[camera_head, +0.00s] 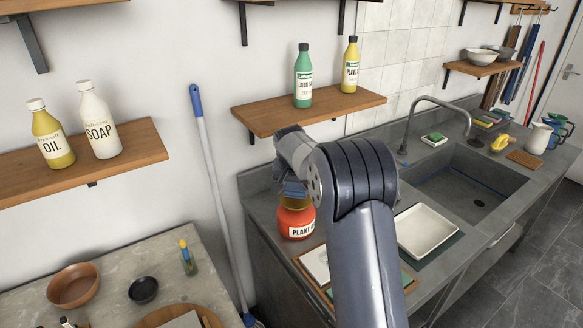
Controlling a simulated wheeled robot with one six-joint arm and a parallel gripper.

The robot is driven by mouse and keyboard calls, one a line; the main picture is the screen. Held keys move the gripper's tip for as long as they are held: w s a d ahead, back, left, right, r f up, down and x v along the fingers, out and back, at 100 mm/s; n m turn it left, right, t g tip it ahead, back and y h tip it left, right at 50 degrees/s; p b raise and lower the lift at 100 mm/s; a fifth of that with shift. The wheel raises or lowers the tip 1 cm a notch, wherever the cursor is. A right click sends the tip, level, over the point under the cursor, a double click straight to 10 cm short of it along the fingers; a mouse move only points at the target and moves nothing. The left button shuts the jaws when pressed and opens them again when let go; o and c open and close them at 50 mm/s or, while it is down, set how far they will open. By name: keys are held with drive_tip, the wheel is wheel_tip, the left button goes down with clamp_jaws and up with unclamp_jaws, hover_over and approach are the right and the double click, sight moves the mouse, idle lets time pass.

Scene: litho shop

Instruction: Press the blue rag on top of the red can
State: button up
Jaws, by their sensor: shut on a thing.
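The red can (295,222) stands on the grey counter behind my arm, with a white label reading "PLANT" and a partly hidden yellowish-brown top. A small part of the blue rag (293,189) shows just above the can's top. My gripper (290,183) points down over the can and is shut on the blue rag. My arm hides most of the fingers and the right side of the can. I cannot tell whether the rag touches the can.
A wooden shelf (262,119) with a green bottle (303,78) and a yellow bottle (350,66) is just above my wrist. A white tray (426,232) lies right of my arm, before the sink (468,188). A blue-handled pole (212,165) leans on the wall at left.

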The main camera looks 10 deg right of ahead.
sight(295, 202)
drive_tip(key=shift+w+r+m, duration=0.15)
drive_tip(key=shift+w+r, duration=0.15)
drive_tip(key=shift+w, duration=0.2)
drive_tip(key=shift+w+r+m, duration=0.15)
drive_tip(key=shift+w+r, duration=0.15)
drive_tip(key=shift+w, duration=0.2)
drive_tip(key=shift+f+b, duration=2.05)
drive_tip(key=shift+f, duration=0.85)
drive_tip(key=shift+f+b, duration=0.75)
drive_tip(key=shift+f, duration=0.4)
drive_tip(key=shift+r+p, duration=2.45)
drive_tip(key=shift+r, duration=1.15)
drive_tip(key=shift+f, duration=0.1)
